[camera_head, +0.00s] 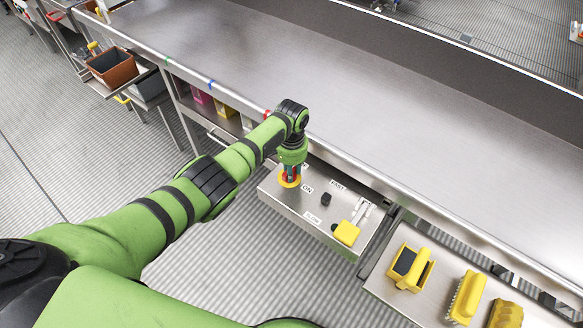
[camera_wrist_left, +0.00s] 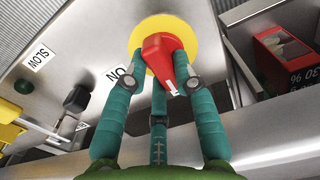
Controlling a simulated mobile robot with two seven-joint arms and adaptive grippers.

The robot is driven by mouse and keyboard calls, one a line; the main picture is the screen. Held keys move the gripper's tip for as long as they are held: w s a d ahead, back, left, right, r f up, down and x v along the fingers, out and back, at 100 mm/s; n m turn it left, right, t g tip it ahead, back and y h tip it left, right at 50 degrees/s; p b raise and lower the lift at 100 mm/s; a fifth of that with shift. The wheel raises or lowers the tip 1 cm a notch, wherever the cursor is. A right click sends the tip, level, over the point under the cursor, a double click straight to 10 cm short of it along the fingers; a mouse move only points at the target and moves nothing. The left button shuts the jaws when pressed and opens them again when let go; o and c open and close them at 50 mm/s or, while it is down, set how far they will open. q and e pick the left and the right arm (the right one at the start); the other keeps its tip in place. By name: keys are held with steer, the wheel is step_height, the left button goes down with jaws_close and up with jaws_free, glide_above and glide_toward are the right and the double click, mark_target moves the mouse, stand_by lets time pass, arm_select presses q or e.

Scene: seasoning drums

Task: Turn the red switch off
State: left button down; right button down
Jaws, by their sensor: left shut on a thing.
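The red switch (camera_wrist_left: 165,55) sits on a round yellow plate (camera_wrist_left: 190,32) on a grey metal control box (camera_head: 325,222). In the left wrist view its pointed end, with a pale mark, points down and slightly right, and the ON label (camera_wrist_left: 118,74) is beside the plate on the left. My left gripper (camera_head: 289,178) comes down onto the switch from above. Its teal fingers (camera_wrist_left: 158,90) stand around the switch's pointed part and are shut on it. In the head view the gripper mostly hides the switch. My right gripper is not in view.
A black knob (camera_head: 326,199) and a yellow block (camera_head: 347,233) are on the same box. Yellow brushes (camera_head: 467,298) lie on a shelf at the lower right. A long steel table (camera_head: 330,90) runs behind the box. Bins (camera_head: 112,66) stand at the far left.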

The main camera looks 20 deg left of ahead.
arm_select(q)
steer(key=shift+n, duration=0.3)
stand_by(0.4)
steer(key=c, duration=1)
jaws_free()
step_height(320, 180, up, 12)
steer(key=shift+r, duration=0.1)
